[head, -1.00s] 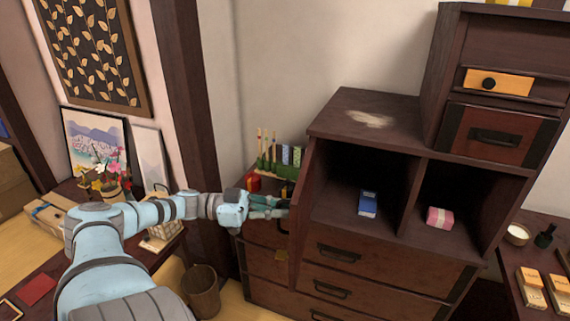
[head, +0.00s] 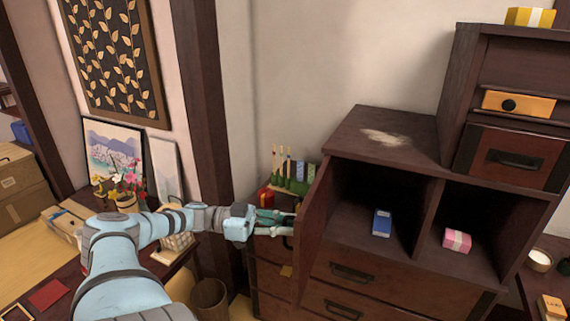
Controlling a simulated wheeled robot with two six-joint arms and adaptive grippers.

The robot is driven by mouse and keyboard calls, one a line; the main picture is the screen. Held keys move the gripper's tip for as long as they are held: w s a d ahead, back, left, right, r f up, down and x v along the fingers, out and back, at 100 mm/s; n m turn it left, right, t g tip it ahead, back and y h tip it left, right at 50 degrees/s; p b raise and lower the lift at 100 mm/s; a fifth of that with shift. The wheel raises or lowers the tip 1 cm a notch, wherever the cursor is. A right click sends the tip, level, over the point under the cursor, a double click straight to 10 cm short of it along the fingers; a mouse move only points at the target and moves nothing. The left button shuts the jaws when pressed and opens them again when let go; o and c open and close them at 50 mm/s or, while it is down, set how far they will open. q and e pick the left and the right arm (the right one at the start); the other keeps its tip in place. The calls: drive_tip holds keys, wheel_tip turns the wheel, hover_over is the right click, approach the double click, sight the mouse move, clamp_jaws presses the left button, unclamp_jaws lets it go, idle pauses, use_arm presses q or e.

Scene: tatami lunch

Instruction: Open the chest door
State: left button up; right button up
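The dark brown wooden chest (head: 385,134) stands at the right against the wall. Its door (head: 314,222) is swung wide open to the left and shows nearly edge-on. The two compartments behind it are exposed, with a blue box (head: 381,223) in the left one and a pink box (head: 457,240) in the right one. My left gripper (head: 284,223) is at the outer side of the open door, its fingers pointing right toward the panel. Whether the fingers touch the door or are shut is unclear. My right gripper is not in view.
Drawers (head: 350,272) sit below the compartments. A smaller cabinet (head: 515,130) with an orange drawer stands at upper right. A rack of coloured sticks (head: 292,180) is behind my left gripper. A bin (head: 209,299) is on the floor below my arm.

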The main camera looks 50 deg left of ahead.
use_arm(q)
drive_tip(key=v, duration=1.2)
